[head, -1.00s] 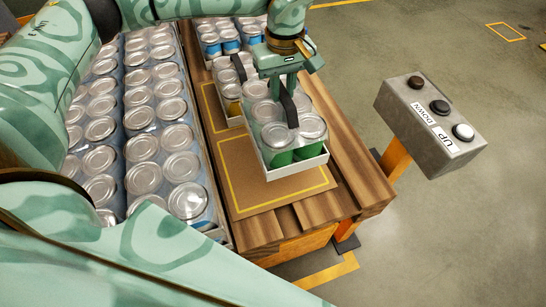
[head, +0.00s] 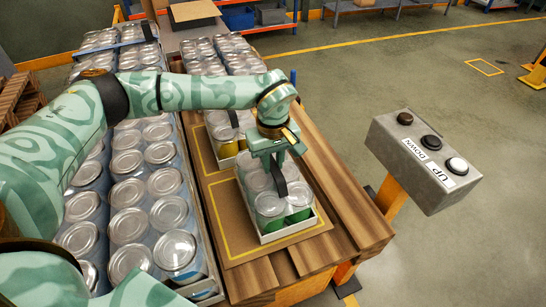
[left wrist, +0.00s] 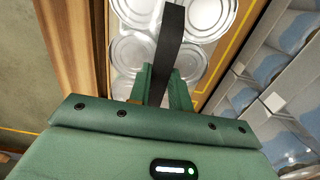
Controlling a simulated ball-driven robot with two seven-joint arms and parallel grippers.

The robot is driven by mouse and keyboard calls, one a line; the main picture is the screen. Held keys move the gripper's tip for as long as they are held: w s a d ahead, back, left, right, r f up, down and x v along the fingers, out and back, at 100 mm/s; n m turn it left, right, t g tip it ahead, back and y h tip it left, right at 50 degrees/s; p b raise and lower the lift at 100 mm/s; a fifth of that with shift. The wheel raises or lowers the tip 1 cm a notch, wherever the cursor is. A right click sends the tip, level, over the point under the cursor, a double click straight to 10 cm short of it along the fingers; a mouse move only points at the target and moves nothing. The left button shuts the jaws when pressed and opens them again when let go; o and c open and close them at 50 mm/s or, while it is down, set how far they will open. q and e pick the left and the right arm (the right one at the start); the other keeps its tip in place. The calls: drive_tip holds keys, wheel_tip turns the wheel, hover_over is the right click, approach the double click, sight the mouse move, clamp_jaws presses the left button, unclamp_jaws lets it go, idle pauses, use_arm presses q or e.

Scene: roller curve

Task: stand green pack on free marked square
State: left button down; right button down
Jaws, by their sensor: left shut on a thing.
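The green pack (head: 269,206) is a white tray of silver-topped cans with green sides and a black strap handle. It is upright over the near yellow-outlined square (head: 230,250) on the brown board, mostly within the outline. I cannot tell whether its base touches the board. My left gripper (head: 277,163) is above the pack, shut on its strap. The left wrist view shows the strap (left wrist: 170,38) between the fingers (left wrist: 160,88), with can tops below. My right gripper is not in view.
A pack with yellow cans (head: 226,150) stands just behind, with more packs beyond. A roller lane full of cans (head: 128,225) runs along the left. Bare wooden planks (head: 345,215) lie to the right. A grey button box (head: 425,160) stands farther right.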

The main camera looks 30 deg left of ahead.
use_arm(q)
drive_tip(key=c, duration=1.3)
unclamp_jaws()
wheel_tip(320, 180, up, 12)
drive_tip(key=p, duration=0.2)
